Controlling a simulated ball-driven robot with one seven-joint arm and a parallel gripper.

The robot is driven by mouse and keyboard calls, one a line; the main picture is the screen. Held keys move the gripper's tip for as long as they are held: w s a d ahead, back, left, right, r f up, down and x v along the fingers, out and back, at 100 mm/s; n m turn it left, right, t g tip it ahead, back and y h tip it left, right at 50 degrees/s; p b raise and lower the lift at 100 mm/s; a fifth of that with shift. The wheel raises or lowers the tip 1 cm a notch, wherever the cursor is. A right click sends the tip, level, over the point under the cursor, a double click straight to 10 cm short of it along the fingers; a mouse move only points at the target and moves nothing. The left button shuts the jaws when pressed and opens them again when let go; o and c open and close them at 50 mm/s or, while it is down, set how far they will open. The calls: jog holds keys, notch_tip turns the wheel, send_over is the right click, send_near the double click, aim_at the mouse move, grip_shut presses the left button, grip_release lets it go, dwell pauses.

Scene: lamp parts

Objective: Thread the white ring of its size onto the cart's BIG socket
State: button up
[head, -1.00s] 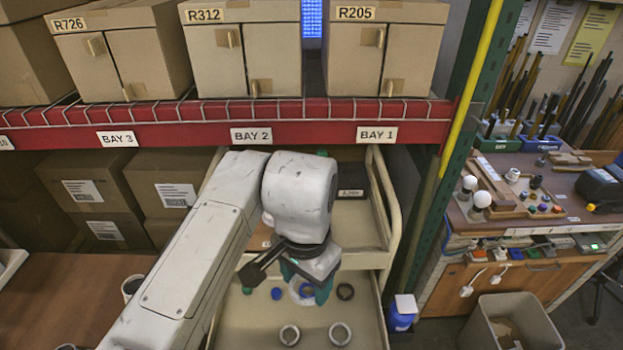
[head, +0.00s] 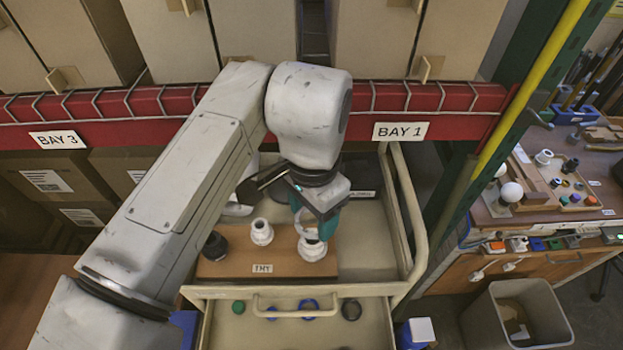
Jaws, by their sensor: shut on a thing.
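My gripper (head: 313,222) has teal fingers and is shut on a white ring (head: 308,229). The fingers hide part of the ring. It is right over the large white socket (head: 313,251) at the right end of a brown board (head: 219,269) on the cart. The ring is at or just above the socket's top; I cannot tell whether it touches or surrounds it. A smaller white socket (head: 261,232) stands to the left, and a black socket (head: 215,246) stands farther left.
The cart's open drawer (head: 262,334) holds a green piece (head: 238,307), a blue ring (head: 308,308) and a black ring (head: 351,310). The cart's rail (head: 430,215) rises at the right. A red shelf beam (head: 445,113) runs behind my arm.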

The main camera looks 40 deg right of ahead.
jog(key=f+b, duration=0.2)
jog(key=f, duration=0.1)
jog(key=f+b, duration=0.2)
jog(key=shift+w+d, duration=0.2)
jog(key=shift+w, duration=0.05)
jog(key=shift+a, duration=0.1)
dwell(0.9)
jog(key=shift+f, duration=0.15)
dwell(0.4)
jog(key=shift+f+b, duration=0.85)
jog(key=shift+f, duration=0.3)
jog(key=shift+f+b, duration=0.3)
jog(key=shift+f, duration=0.4)
dwell(0.7)
